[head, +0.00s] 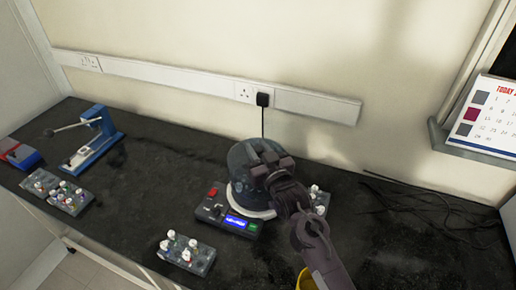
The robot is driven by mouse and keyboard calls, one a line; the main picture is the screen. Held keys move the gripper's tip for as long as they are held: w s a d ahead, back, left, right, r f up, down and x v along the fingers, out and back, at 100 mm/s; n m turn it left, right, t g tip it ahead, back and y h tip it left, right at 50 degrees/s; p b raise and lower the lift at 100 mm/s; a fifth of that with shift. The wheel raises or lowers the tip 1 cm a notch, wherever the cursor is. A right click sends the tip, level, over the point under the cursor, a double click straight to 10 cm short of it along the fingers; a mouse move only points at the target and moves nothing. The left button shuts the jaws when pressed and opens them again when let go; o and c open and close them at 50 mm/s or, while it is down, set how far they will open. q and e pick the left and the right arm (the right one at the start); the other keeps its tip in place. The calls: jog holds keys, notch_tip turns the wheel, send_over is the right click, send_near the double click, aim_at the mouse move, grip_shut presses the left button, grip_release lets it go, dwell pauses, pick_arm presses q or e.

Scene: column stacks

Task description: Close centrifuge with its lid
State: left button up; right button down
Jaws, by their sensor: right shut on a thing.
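The centrifuge (212,212) stands on the dark worktop near the middle, with a lit blue display and a red switch on its front. Its dark, see-through domed lid (240,172) sits over the round white body. My right gripper (266,158) is at the top of the lid and shut on it. The gripper and wrist hide much of the lid's right side, so I cannot tell how the lid's far edge meets the body. My left gripper is not in view.
Tube racks stand in front of the centrifuge (187,252), behind my right arm (319,197) and at left (60,192). A blue lever press (92,140) stands at back left. Loose black cables (425,200) lie at right.

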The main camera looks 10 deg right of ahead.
jog(key=shift+f+b, duration=1.8)
jog(key=shift+f, duration=1.4)
jog(key=c, duration=0.6)
grip_release()
jog(key=shift+r+p, duration=2.8)
jog(key=shift+r, duration=0.25)
